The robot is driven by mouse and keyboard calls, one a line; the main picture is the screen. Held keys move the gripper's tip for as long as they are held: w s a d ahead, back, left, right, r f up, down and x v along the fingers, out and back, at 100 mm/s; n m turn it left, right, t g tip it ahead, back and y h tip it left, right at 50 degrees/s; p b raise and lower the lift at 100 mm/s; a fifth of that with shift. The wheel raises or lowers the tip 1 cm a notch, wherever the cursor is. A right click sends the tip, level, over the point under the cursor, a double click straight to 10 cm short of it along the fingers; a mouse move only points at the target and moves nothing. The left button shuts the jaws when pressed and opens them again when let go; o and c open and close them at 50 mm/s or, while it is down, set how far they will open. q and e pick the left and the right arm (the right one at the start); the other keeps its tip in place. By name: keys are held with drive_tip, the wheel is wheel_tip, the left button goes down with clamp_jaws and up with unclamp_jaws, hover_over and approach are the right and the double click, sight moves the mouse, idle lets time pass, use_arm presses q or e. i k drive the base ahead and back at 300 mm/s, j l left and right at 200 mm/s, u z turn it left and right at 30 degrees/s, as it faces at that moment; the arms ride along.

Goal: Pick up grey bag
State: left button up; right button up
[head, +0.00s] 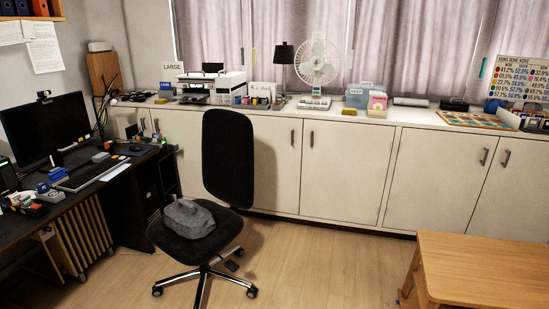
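The grey bag (188,217) is a soft, lumpy, dark grey shape. It lies on the seat of a black office chair (228,160), left of the middle of the head view. Nothing covers the bag from this side. Neither of my grippers shows in the head view, and no part of my arms is in sight.
A black desk (120,168) with a monitor (48,127) and keyboard stands at the left. Long white cabinets (345,170) line the back wall, with a fan (317,62) on top. A wooden table (485,268) is at the lower right. The floor (320,265) between chair and table is clear.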

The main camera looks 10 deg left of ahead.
sight(190, 221)
drive_tip(key=i+u, duration=0.25)
drive_tip(key=i, duration=0.25)
drive_tip(key=i+l+u, duration=0.3)
drive_tip(key=i, duration=0.15)
drive_tip(key=i+l+u, duration=0.25)
drive_tip(key=i, duration=0.25)
drive_tip(key=i+l+u, duration=0.3)
drive_tip(key=i, duration=0.1)
